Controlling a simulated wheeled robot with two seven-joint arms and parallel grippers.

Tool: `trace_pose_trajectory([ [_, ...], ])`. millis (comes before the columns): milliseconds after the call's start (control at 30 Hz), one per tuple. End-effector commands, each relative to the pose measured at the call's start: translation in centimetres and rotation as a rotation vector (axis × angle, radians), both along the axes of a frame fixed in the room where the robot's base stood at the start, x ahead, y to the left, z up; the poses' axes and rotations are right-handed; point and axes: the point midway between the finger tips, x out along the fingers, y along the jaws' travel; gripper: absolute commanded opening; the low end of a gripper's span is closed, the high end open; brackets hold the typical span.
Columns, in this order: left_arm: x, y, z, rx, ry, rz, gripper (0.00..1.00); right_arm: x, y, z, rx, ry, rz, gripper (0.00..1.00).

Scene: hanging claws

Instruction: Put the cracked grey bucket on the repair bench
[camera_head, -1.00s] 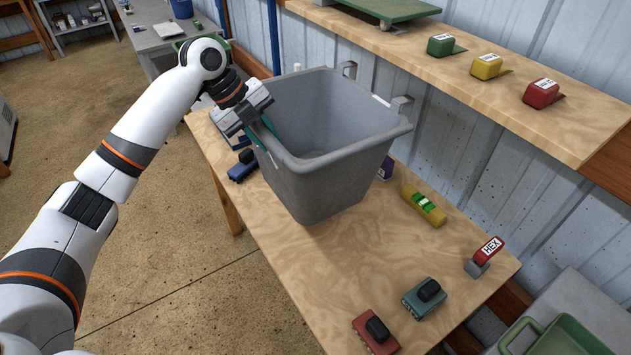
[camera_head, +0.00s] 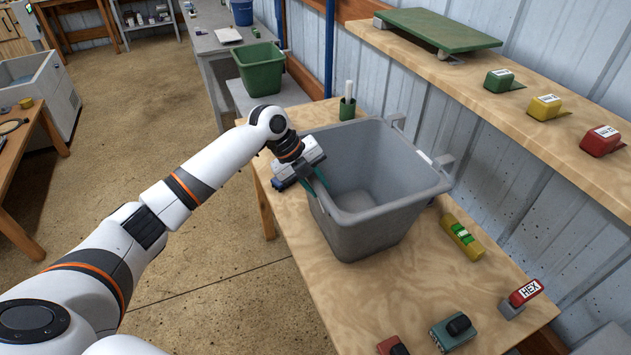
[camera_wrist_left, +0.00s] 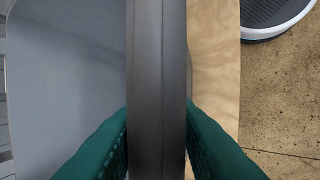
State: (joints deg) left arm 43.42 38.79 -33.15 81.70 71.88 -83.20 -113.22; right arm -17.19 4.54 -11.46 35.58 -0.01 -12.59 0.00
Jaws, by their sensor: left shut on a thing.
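The grey bucket (camera_head: 375,222) is upright at the wooden bench (camera_head: 335,303), open at the top, with two hook-like lugs on its far rim. No crack shows clearly. I cannot tell whether its base touches the bench top. My left gripper (camera_head: 318,184) is shut on the bucket's near-left rim. In the left wrist view the rim (camera_wrist_left: 157,60) runs between the green finger pads (camera_wrist_left: 157,145). My right gripper is out of view.
A yellow level (camera_head: 462,237), a HEX-labelled red tool (camera_head: 522,297) and small clamps (camera_head: 453,332) lie right and front of the bucket. A green cup (camera_head: 347,108) stands behind. A wall shelf (camera_head: 470,85) runs along the right. A green bucket (camera_head: 260,70) stands farther back.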

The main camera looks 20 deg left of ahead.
Motion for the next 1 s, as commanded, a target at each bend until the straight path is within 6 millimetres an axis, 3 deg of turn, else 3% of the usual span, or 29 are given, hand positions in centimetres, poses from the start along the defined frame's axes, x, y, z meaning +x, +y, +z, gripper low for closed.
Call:
trace_pose_trajectory([
  [100,0.0,0.0,0.1,-0.001,-0.002,-0.001,0.0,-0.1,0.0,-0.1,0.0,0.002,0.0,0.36],
  [133,-0.1,0.0,-0.3,0.004,0.007,-0.001,0.27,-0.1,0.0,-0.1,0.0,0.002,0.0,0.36],
  [267,-0.1,0.0,-0.3,0.003,0.007,0.0,0.47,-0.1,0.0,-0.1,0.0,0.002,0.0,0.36],
  [667,-0.2,0.5,0.6,0.003,0.002,0.001,0.47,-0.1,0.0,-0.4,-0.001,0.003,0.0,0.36],
  [1000,-1.5,3.5,6.4,0.004,0.0,0.001,0.47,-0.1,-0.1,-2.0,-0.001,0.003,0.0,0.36],
])
